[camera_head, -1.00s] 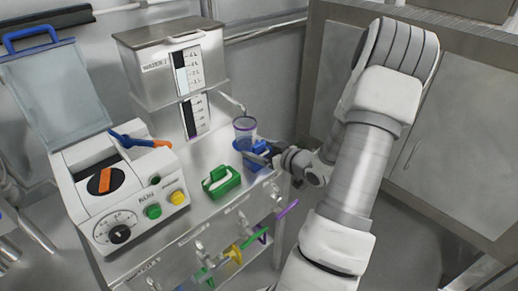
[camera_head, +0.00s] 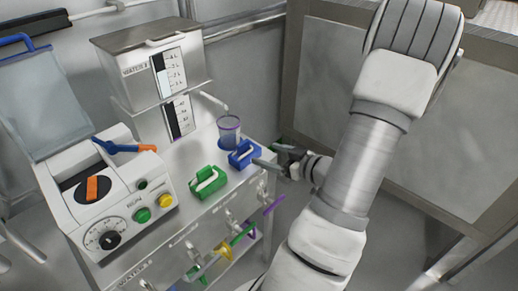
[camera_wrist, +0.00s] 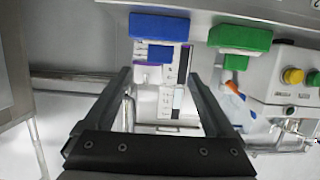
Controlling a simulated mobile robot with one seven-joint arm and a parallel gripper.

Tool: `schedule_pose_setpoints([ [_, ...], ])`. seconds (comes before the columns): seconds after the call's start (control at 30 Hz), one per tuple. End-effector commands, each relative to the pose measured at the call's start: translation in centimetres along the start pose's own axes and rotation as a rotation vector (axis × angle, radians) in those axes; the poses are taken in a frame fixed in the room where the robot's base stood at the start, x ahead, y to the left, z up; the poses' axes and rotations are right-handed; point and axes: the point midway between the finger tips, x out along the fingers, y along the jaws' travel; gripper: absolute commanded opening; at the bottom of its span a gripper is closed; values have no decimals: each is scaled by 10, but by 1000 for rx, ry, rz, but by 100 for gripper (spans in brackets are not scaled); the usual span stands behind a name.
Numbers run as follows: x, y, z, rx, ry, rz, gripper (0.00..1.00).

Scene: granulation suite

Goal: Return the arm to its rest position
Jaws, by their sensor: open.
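My gripper (camera_head: 272,158) is open and empty, at the right edge of the bench top. Its fingers point toward the blue block-shaped item with a pale handle (camera_head: 243,154) and are apart from it. In the wrist view my gripper (camera_wrist: 160,75) shows two spread fingers with nothing between their tips. The blue item (camera_wrist: 160,27) appears beyond the fingertips there, and the green item (camera_wrist: 240,38) is to its right. My arm reaches in from the lower right of the head view.
The bench holds the green item (camera_head: 206,183), a clear cup with a purple rim (camera_head: 229,130), a water tank (camera_head: 150,65) and a control box (camera_head: 120,200). Coloured handles (camera_head: 240,235) hang on the bench front. A metal cabinet (camera_head: 410,120) stands behind my arm.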

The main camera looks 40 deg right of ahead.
Motion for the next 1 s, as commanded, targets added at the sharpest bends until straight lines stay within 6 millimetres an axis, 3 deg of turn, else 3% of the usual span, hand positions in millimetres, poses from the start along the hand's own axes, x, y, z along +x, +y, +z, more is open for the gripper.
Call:
schedule_pose_setpoints([
  [0.17,-8,0,0,0,-1,0,90],
  [0.77,-6,3,-2,-10,-9,11,90],
  [0.87,1,19,-10,-45,-42,66,90],
  [1.0,15,62,-45,-120,-104,231,90],
])
